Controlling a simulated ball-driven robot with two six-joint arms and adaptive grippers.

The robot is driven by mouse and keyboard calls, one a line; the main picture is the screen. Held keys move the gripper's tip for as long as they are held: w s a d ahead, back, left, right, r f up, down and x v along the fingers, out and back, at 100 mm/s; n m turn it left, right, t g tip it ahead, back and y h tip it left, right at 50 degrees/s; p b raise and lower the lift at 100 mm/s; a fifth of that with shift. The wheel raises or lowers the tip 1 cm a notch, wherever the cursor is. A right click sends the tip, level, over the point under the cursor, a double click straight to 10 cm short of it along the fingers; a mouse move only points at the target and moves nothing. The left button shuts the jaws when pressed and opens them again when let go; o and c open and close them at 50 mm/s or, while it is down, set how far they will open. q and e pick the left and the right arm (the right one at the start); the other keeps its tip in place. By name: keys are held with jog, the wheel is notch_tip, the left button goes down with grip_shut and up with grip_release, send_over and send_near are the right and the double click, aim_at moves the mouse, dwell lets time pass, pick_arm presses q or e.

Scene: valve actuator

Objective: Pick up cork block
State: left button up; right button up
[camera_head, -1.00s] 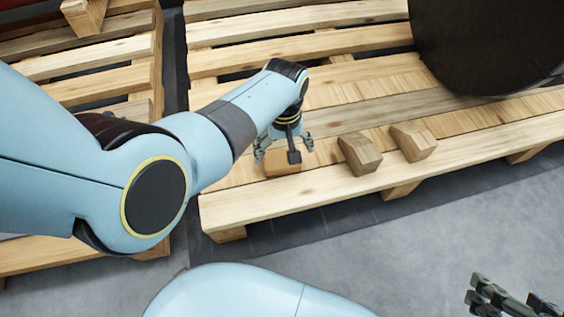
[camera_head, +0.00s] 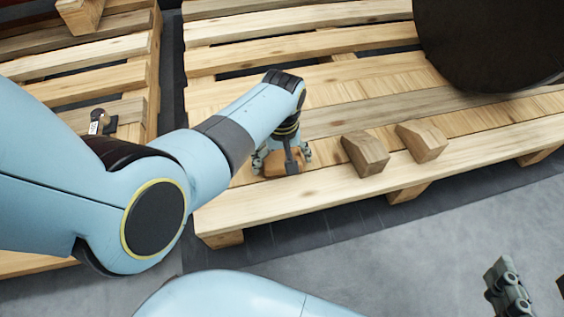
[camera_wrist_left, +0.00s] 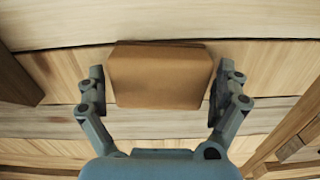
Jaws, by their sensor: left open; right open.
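The cork block (camera_wrist_left: 160,72), a plain brown block, lies on the pallet's slats. My left gripper (camera_wrist_left: 160,92) is open, with one finger at each side of the block and narrow gaps between. In the head view the left gripper (camera_head: 282,158) is down over the cork block (camera_head: 272,164), which is partly hidden by the gripper. My right gripper (camera_head: 508,286) is at the lower right over the floor, partly cut off by the frame, open and apart from the block.
Two wooden wedge-shaped blocks (camera_head: 365,154) (camera_head: 420,141) sit on the pallet (camera_head: 300,197), right of the left gripper. A large dark round object (camera_head: 490,45) stands at the upper right. A small item (camera_head: 100,122) lies on the left pallet. Grey floor is clear in front.

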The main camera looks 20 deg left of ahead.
pick_arm(q)
jog(key=c, duration=1)
jog(key=shift+r, duration=0.1)
